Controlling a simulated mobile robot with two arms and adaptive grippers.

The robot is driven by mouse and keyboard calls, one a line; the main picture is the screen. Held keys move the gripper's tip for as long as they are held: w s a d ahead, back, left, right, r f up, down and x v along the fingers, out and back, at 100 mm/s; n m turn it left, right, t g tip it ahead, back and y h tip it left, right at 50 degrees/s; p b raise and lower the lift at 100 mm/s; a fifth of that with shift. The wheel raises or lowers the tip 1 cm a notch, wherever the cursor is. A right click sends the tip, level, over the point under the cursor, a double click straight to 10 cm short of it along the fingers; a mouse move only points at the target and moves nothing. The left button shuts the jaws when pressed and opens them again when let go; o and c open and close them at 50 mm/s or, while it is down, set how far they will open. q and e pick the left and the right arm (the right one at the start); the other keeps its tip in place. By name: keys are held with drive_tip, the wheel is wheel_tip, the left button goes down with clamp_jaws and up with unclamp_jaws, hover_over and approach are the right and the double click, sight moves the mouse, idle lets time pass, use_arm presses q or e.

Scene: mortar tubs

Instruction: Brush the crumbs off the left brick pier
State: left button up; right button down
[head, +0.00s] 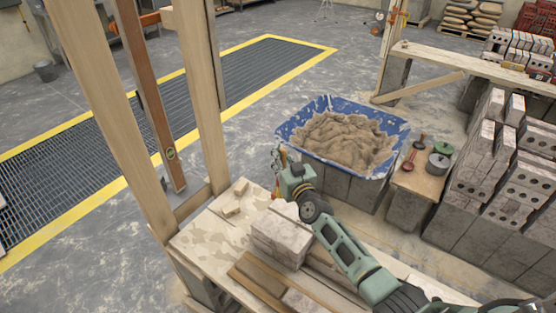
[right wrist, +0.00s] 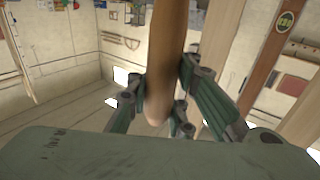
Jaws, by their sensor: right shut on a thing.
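A pale brick pier (head: 279,238) stands on the wooden bench (head: 205,238) at the lower middle of the head view. My right gripper (head: 280,160) is above and beyond the pier, near the blue tub. In the right wrist view my right gripper (right wrist: 157,100) is shut on a brown wooden handle (right wrist: 166,55). The far end of the handled tool is out of that view, so its kind cannot be told. My left gripper is not in view.
A blue tub (head: 398,127) of sandy mortar stands behind the bench. Small pale blocks (head: 231,210) lie on the bench's left part, and boards (head: 262,278) lie in front. Wooden posts (head: 204,90) rise at the left. Brick stacks (head: 497,180) fill the right.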

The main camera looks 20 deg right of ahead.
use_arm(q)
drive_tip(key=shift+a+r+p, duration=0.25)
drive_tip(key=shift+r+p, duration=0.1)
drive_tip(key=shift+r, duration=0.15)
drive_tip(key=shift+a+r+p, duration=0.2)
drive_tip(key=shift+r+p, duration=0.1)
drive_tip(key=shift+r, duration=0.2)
use_arm(e)
wheel_tip(320, 180, up, 2)
drive_tip(key=shift+w+r, duration=0.15)
drive_tip(key=shift+r, duration=0.05)
drive_tip(key=c, duration=2.3)
unclamp_jaws()
drive_tip(key=shift+w, duration=0.1)
clamp_jaws()
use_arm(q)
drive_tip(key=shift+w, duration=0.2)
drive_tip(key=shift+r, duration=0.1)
